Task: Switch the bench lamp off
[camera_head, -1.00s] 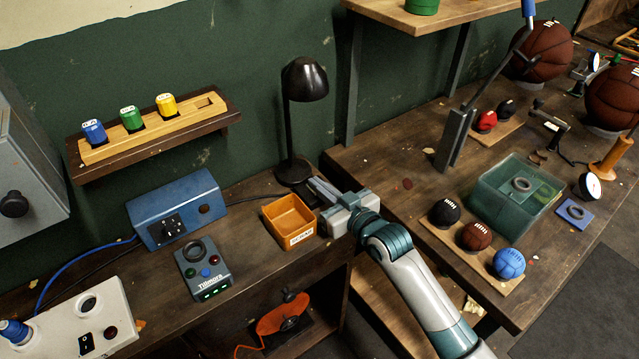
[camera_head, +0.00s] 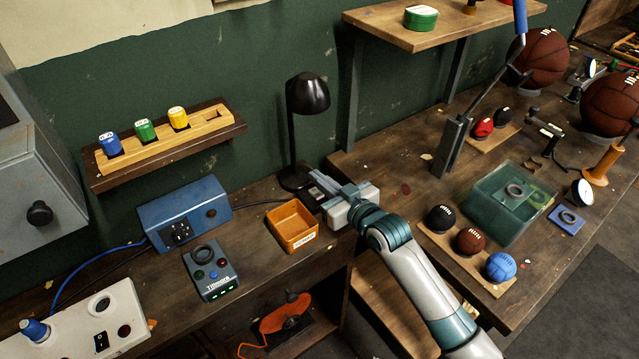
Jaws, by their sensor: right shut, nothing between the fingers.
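The black bench lamp (camera_head: 307,94) stands at the back of the left bench, its shade bent over on a thin upright stem. No glow shows under the shade. Its dark base (camera_head: 291,181) sits on the bench top, and a dark cable runs left from it. My right gripper (camera_head: 316,180) is shut and empty, with its fingers pointing at the right side of the lamp base. It overlaps the base's edge in the picture; I cannot tell whether it touches. Any switch on the base is hidden or too small to make out. My left gripper is out of view.
An orange scrap bin (camera_head: 292,240) stands just in front of the lamp. A blue power box (camera_head: 184,212) and a grey button box (camera_head: 209,270) are further left. A shelf post (camera_head: 355,95) rises right of the lamp. Small balls (camera_head: 470,241) lie on the right bench.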

